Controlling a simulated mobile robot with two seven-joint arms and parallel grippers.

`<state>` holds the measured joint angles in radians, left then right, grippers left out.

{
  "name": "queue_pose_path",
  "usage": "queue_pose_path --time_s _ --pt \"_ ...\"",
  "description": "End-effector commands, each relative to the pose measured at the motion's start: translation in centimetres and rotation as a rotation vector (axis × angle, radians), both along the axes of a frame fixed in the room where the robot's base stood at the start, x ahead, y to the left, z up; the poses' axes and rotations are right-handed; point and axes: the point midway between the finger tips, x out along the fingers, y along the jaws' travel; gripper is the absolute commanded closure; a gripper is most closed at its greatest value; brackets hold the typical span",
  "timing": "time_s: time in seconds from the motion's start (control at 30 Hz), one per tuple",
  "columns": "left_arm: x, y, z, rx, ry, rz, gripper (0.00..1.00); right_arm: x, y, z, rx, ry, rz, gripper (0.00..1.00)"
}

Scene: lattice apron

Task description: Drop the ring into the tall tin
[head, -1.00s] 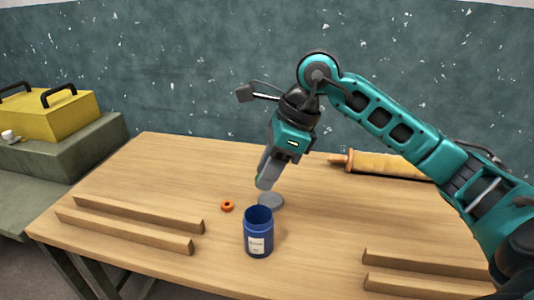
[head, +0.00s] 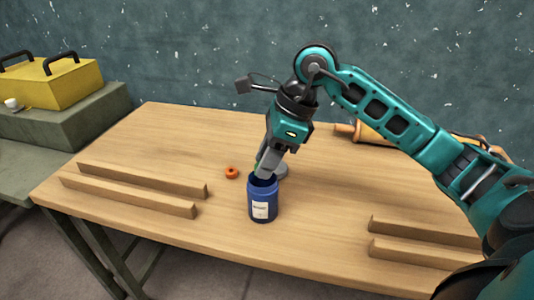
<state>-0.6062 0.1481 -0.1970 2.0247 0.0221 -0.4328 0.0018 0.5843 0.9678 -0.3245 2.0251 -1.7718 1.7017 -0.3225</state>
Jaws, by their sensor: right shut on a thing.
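The tall tin (head: 262,205) is a dark blue open tin with a pale label, upright on the wooden table near its middle. My right gripper (head: 263,177) points down at the tin's mouth, its fingertips at the rim. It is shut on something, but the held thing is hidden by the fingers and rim. I cannot tell how deep the fingertips reach. A small orange ring-shaped piece (head: 232,173) lies flat on the table, left of the tin and apart from the gripper. My left gripper is not in view.
A grey disc (head: 281,171) lies behind the tin. Wooden strips lie on the table (head: 150,128) at left (head: 130,195) and right (head: 420,255). A tan rolled item (head: 362,134) lies at the back right. A yellow case (head: 52,82) stands on a grey bench.

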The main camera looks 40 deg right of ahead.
Motion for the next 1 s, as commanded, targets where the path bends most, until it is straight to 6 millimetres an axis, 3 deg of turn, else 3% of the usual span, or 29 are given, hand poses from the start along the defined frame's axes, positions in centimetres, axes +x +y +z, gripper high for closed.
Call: queue_pose_path --time_s 1.0 --pt "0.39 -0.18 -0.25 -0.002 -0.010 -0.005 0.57 0.02 -0.01 -0.58 0.000 -0.002 -0.002 0.98"
